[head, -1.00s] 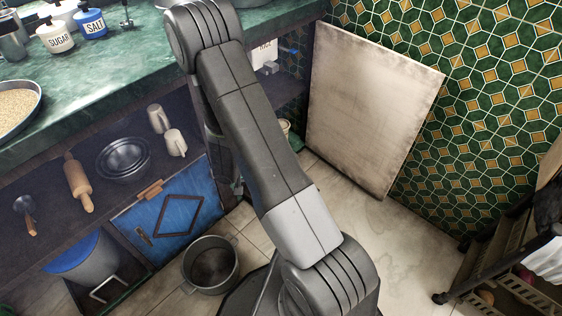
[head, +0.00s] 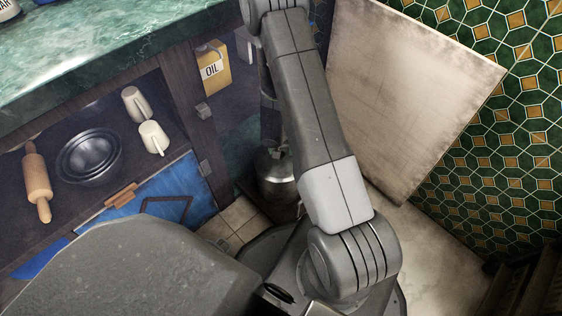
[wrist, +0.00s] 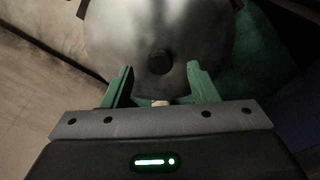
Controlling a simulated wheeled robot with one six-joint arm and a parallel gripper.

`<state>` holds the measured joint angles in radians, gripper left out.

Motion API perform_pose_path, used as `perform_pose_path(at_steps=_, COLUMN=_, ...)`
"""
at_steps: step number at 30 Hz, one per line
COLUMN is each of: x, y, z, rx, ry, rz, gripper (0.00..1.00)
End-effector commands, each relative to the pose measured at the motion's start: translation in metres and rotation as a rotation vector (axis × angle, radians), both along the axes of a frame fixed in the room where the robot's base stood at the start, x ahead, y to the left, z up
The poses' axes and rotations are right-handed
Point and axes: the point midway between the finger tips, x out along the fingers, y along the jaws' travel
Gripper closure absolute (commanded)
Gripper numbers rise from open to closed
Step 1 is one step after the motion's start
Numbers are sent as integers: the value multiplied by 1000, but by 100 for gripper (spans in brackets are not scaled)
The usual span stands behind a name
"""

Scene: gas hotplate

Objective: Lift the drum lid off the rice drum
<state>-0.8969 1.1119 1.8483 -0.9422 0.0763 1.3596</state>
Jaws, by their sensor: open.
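The drum lid (wrist: 205,45) is a round grey metal disc that fills the upper middle of the wrist view. A dark round knob (wrist: 160,61) stands at its centre. My gripper (wrist: 160,70) is open, its two green fingers apart and empty. The knob shows between and just beyond the fingertips; I cannot tell the height gap. In the head view a rounded metal vessel (head: 275,178), apparently the rice drum, stands low beside the cabinet, partly behind my arm. My gripper is hidden there.
A pale board (head: 405,100) leans on the tiled wall to the right. The cabinet shelf on the left holds a rolling pin (head: 37,182), dark bowls (head: 88,157) and pale mugs (head: 153,137). An oil container (head: 212,70) stands in the cabinet. A green counter (head: 110,45) lies above.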

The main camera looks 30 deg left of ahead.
Motion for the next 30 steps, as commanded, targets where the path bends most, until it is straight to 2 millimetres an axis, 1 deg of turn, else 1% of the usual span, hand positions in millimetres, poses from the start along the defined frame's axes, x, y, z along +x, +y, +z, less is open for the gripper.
perform_pose_path(at_steps=1, x=2, y=0, z=-13, rx=0, ry=1, rz=0, gripper=46)
perform_pose_path(at_steps=6, x=3, y=1, z=-25, rx=0, ry=0, rz=1, gripper=46)
perform_pose_path(at_steps=15, x=4, y=2, z=-25, rx=1, ry=0, rz=1, gripper=46)
perform_pose_path(at_steps=17, x=4, y=2, z=-25, rx=1, ry=0, rz=1, gripper=56)
perform_pose_path(at_steps=18, x=4, y=2, z=-25, rx=1, ry=0, rz=1, gripper=64)
perform_pose_path(at_steps=23, x=4, y=2, z=-25, rx=1, ry=0, rz=1, gripper=95)
perform_pose_path(at_steps=24, x=4, y=2, z=-25, rx=1, ry=-1, rz=1, gripper=98)
perform_pose_path(at_steps=30, x=4, y=2, z=-25, rx=1, ry=-1, rz=1, gripper=98)
